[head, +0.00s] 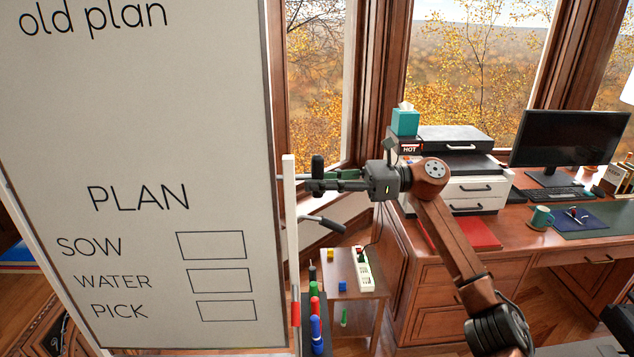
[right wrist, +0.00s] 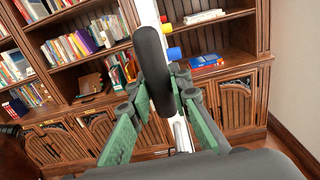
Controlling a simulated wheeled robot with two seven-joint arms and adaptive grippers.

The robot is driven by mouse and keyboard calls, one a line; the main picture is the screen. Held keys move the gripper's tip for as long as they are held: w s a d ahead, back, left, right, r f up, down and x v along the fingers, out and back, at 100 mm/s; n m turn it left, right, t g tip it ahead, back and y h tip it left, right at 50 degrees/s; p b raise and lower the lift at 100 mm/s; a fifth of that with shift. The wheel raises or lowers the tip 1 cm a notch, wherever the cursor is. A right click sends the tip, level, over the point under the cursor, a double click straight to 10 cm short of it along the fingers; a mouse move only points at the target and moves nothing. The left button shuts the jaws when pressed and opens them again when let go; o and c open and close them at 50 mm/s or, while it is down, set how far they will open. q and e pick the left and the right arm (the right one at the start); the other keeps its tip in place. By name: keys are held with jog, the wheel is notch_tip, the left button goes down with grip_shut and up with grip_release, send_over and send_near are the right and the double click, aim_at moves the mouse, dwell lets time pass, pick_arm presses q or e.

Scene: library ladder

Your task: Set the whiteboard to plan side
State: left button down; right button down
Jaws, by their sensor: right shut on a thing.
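The whiteboard (head: 140,150) fills the left of the head view. The face toward me reads "old plan" at the top and "PLAN" below, with SOW, WATER and PICK beside empty boxes. Its white side post (head: 292,250) stands at its right edge. My right gripper (head: 316,182) is at this post, shut on a black handle (head: 318,163). In the right wrist view the black handle (right wrist: 154,70) stands between the green finger pads. A second black lever (head: 321,223) sticks out lower on the post. My left gripper is out of view.
Markers (head: 316,325) stand by the post's lower part. A small side table (head: 352,273) holds a power strip and small blocks. A desk (head: 430,262) with printer (head: 465,175) and monitor (head: 570,138) stands right. Bookshelves (right wrist: 80,60) fill the wrist view's background.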

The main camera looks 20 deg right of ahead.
jog(key=c, duration=1.8)
grip_release()
jog(key=shift+o, duration=0.2)
jog(key=shift+d, duration=0.25)
jog(key=v, duration=1.1)
jog(key=shift+d, duration=0.3)
